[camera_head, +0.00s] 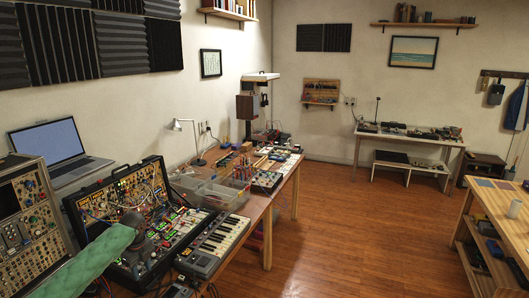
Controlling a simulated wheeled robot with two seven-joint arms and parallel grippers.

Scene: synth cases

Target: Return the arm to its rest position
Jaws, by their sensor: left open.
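My left arm (95,262) comes in from the lower left in a green quilted sleeve. Its dark left gripper (141,250) is over the front of the open synth case (125,198), among the patch cables and knobs. The gripper is open, and I see nothing held in it. It is small and dark against the panel, so I cannot tell whether it touches the case. My right arm and right gripper are out of view.
A tall module rack (30,215) and a laptop (55,150) stand left of the case. A small keyboard (215,243) lies to its right, with clear plastic bins (220,192) behind. A desk lamp (190,140) stands at the wall. The wooden floor (345,230) is clear.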

